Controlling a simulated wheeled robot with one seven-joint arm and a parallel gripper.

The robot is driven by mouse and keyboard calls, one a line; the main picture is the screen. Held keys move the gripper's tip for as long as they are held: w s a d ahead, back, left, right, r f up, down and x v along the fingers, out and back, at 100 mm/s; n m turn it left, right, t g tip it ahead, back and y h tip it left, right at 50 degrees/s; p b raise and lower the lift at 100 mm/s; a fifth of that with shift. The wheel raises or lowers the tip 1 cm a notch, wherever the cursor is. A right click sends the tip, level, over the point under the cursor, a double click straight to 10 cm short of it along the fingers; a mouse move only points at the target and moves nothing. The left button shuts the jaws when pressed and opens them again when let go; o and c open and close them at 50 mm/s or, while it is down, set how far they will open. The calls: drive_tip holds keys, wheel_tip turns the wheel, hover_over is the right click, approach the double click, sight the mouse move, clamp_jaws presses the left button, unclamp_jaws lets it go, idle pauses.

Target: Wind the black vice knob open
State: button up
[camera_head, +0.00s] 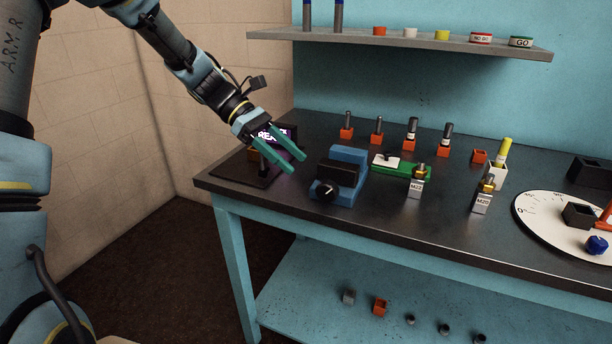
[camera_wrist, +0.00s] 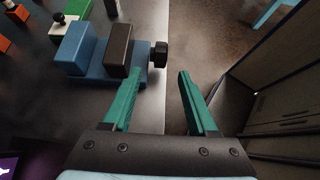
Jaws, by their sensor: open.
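The black vice knob (camera_head: 326,190) is on the near end of the blue vice (camera_head: 347,158) at the front left of the table. The vice has a dark sliding jaw (camera_head: 338,172). The knob also shows in the wrist view (camera_wrist: 159,55), beyond the fingertips and slightly left of the gap between them. My gripper (camera_head: 292,162) is open and empty, with green fingers, to the left of the vice. In the wrist view my gripper (camera_wrist: 158,82) points toward the knob, and no finger appears to touch it. The vice jaws have a gap between blue block and dark jaw.
A purple-lit display (camera_head: 272,136) on a dark base stands left of the vice, behind my gripper. A green plate (camera_head: 402,167), labelled metal blocks (camera_head: 416,187) and orange holders (camera_head: 346,132) lie to the right and behind. The table's front edge runs close by the knob.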

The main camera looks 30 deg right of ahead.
drive_tip(key=shift+v, duration=0.95)
drive_tip(key=t+y+b, duration=0.2)
drive_tip(key=t+y, duration=0.2)
drive_tip(key=t, duration=0.2)
approach(327, 182)
drive_tip(key=shift+g+h, duration=0.3)
drive_tip(key=x, duration=0.3)
drive_tip(key=p+x, duration=0.1)
drive_tip(key=x, duration=0.6)
drive_tip(key=shift+w+a+f+p, duration=0.15)
drive_tip(key=shift+w+f+p, duration=0.1)
drive_tip(key=shift+p, duration=0.05)
clamp_jaws()
